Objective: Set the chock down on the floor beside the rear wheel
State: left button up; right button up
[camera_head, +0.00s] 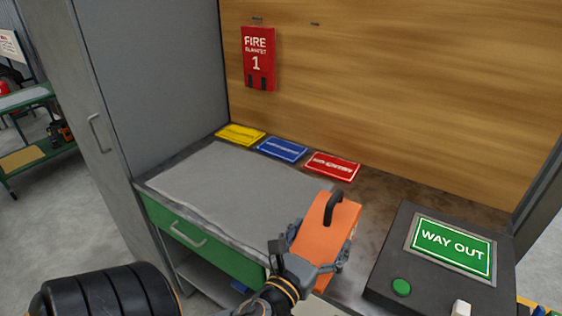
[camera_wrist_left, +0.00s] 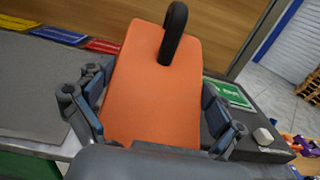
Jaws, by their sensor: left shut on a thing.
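An orange chock (camera_head: 330,232) with a black loop handle is held in my left gripper (camera_head: 318,264). In the left wrist view the orange chock (camera_wrist_left: 152,85) stands between the two fingers of my left gripper (camera_wrist_left: 150,112), one on each side. In the head view it appears over the front part of the workbench; whether it touches the bench top is hard to tell. The wheel does not show in either view. My right gripper is not in view.
The workbench has a grey mat (camera_head: 235,185) and yellow, blue and red signs (camera_head: 332,166) at the back. A dark box with a green "WAY OUT" sign (camera_head: 450,248) stands right. A red fire blanket pouch (camera_head: 259,58) hangs above. Grey floor (camera_head: 70,215) is open at left.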

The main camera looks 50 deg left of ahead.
aim_at(321, 217)
pick_arm(q)
jog(key=w+a+f, duration=0.1)
jog(key=w, duration=0.1)
jog(key=w+a+f, duration=0.1)
jog(key=w+a, duration=0.3)
jog(key=shift+w+f+p, duration=0.25)
jog(key=shift+f+p, duration=0.05)
jog(key=shift+f, duration=0.1)
jog(key=shift+w+a+f+b, duration=0.5)
jog(key=shift+w+f, duration=0.3)
jog(key=shift+f, duration=0.8)
jog(key=shift+w+a+f+b, duration=0.3)
jog(key=shift+w+a+f, duration=0.35)
jog(key=shift+f, duration=0.95)
jog(key=shift+w+a+f+b, duration=0.45)
jog(key=shift+w+f, duration=0.45)
jog(key=shift+f, duration=0.7)
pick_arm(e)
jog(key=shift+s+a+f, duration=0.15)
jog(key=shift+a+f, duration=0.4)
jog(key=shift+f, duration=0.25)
pick_arm(q)
jog(key=shift+f, duration=0.1)
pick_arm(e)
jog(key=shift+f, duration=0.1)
